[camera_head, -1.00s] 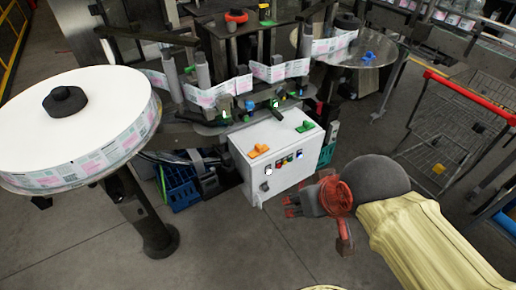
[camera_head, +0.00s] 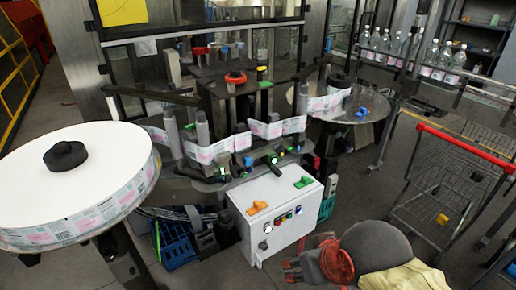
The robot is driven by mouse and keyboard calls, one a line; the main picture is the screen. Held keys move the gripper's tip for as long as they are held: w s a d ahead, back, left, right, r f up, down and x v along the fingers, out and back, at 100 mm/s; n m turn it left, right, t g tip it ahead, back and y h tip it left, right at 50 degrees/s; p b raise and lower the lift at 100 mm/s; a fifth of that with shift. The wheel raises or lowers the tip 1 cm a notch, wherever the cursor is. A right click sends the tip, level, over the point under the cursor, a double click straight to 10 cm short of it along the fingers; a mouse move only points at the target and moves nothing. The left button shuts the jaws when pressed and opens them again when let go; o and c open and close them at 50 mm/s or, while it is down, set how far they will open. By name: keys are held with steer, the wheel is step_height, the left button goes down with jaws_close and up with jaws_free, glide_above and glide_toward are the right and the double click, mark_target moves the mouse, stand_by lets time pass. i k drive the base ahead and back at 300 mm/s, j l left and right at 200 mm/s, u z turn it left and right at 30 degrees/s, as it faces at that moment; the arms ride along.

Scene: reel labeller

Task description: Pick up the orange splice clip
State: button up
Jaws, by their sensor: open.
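The orange splice clip (camera_head: 257,207) lies on the left part of the top of the white control box (camera_head: 270,189). A green clip (camera_head: 303,182) lies on the same top, farther right. My gripper (camera_head: 290,270) is low at the right of the box, below its top and apart from the clip. Its red-tipped fingers point left and are open with nothing seen between them.
A large label reel (camera_head: 75,185) stands at the left. The labeller's rollers and label web (camera_head: 217,149) rise behind the box. A round plate (camera_head: 352,112) with a blue clip (camera_head: 361,112) is at the back right. A red-handled cart (camera_head: 450,190) stands at the right.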

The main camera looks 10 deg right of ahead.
mark_target(258, 206)
steer(key=i+u, duration=0.25)
steer(key=i, duration=0.2)
steer(key=i+l+u, duration=0.15)
steer(key=i+u, duration=0.15)
steer(key=i, duration=0.1)
